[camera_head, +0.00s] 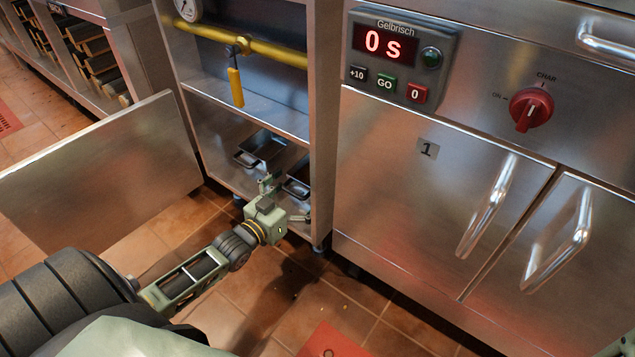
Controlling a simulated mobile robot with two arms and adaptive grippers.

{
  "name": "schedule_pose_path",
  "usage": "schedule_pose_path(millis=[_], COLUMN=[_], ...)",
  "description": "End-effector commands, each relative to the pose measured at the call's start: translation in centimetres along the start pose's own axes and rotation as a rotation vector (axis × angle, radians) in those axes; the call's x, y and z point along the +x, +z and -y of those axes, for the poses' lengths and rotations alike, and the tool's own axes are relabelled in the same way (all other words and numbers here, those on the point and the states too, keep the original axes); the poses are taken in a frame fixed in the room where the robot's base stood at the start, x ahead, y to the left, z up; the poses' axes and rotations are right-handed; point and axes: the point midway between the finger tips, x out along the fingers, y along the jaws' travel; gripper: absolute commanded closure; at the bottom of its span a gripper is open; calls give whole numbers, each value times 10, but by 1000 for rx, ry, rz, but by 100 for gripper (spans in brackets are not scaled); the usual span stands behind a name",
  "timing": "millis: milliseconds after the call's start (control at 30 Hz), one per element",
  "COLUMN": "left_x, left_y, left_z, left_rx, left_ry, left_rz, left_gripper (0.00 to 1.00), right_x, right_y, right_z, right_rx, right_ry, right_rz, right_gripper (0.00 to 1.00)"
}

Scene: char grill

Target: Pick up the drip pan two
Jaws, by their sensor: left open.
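Two dark metal drip pans with handles stand on the bottom shelf of the open cabinet. One pan (268,146) is farther left and fully in the open. The other pan (299,177) is nearer the right wall, partly hidden by my gripper and the cabinet side. I cannot read a number on either pan. My left gripper (286,200) is open and empty at the front of the shelf, close to the handle of the right pan. I cannot tell whether it touches that pan.
The open cabinet door (100,170) stands out at the left of my arm. A yellow gas pipe with a valve handle (236,86) crosses above the shelf. A closed steel unit (410,190) with a timer panel (400,56) and handles stands at the right. Tiled floor lies below.

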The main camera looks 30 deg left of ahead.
Motion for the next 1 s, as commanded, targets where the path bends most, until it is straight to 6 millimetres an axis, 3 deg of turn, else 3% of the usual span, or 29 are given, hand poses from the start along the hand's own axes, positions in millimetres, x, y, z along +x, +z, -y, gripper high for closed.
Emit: schedule_pose_path(millis=[33,233,567,1000], left_x=[9,35,40,40], left_y=[3,2,-1,0], left_z=[0,0,0,0], left_rx=[1,0,0,-1], left_ry=[1,1,0,0], left_rz=[-5,-4,0,-1], left_gripper=[0,0,1,39], right_x=[-10,-25,-25,-25], right_y=[-3,-8,-8,-9], right_z=[2,5,5,5], right_rx=[0,0,0,0], right_ry=[0,0,0,0], right_rz=[1,1,1,1], right_gripper=[100,100,100,100])
